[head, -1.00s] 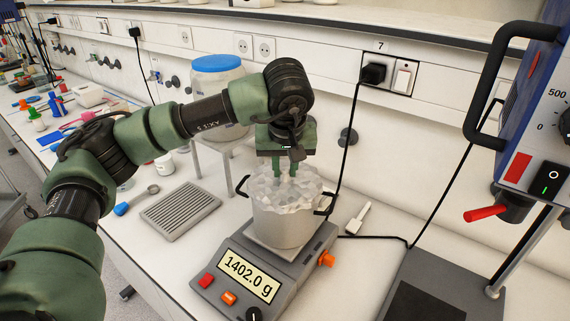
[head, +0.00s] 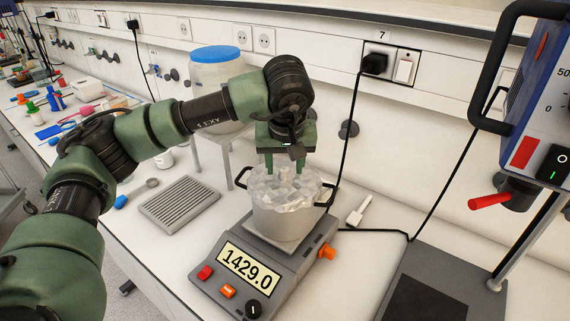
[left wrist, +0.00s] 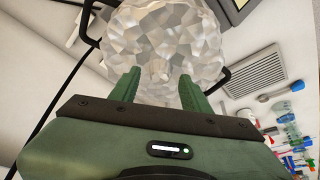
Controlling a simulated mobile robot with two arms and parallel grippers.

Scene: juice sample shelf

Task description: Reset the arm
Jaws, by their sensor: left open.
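My left arm reaches in from the left in the head view, and its green gripper (head: 287,168) points down above a pot (head: 285,222) heaped with clear, ice-like chunks (head: 283,190). The jaws are open, with nothing held between them. In the left wrist view the two fingers (left wrist: 157,88) stand apart, with the heaped chunks (left wrist: 165,40) beyond them. The pot has two dark handles and stands on a scale (head: 262,272) whose display reads 1429.0. My right gripper is not in view.
A ribbed grey tray (head: 180,204) lies left of the scale. A blue-lidded container (head: 217,72) on a stand is behind my arm. A blue device with a red lever (head: 490,201) stands at the right. A black cable runs down the wall behind the pot.

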